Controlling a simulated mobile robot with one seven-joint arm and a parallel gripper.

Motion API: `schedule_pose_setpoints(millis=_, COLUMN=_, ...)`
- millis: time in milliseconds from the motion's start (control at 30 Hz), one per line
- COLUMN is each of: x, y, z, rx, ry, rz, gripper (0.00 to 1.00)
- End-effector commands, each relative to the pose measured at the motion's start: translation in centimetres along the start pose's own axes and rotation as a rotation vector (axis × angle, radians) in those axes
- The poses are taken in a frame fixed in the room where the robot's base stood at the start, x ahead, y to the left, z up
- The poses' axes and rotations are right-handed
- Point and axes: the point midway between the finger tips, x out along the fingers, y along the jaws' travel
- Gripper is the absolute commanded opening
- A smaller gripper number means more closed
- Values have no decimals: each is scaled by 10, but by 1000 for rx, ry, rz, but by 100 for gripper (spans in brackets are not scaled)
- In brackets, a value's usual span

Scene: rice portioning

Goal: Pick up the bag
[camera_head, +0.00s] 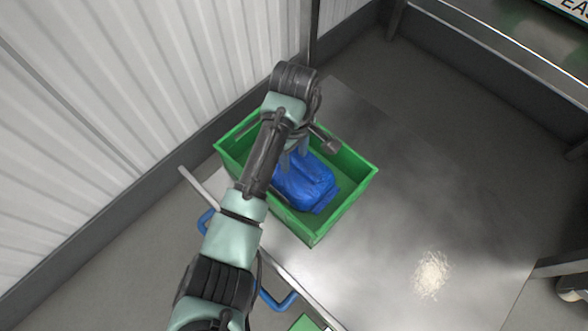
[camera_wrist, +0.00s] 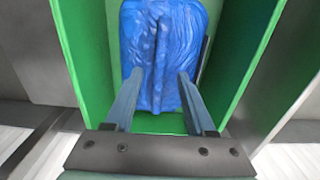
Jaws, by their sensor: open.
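A blue, wrinkled bag (camera_head: 306,184) lies inside a green crate (camera_head: 362,180) in the head view, partly hidden by my arm. In the wrist view the bag (camera_wrist: 160,50) fills the top middle, with a raised fold running down its centre. My gripper (camera_wrist: 158,88) is open, with one finger on each side of that fold. The fingers overlap the near part of the bag in the wrist view. I cannot tell whether they touch it. In the head view my gripper's fingers (camera_head: 288,160) are mostly hidden behind my wrist.
The crate stands on a grey metal table (camera_head: 400,190), close to a white corrugated wall (camera_head: 130,90). Its green walls (camera_wrist: 250,60) rise around the bag. A pile of rice (camera_head: 431,274) lies on the table to the right. The table between crate and rice is clear.

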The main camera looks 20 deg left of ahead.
Motion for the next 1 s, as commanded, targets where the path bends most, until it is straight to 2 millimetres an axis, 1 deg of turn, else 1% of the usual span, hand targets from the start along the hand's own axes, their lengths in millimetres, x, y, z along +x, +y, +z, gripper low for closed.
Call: schedule_pose_setpoints(millis=1000, x=5, y=0, z=0, rx=1, ry=0, rz=0, gripper=55)
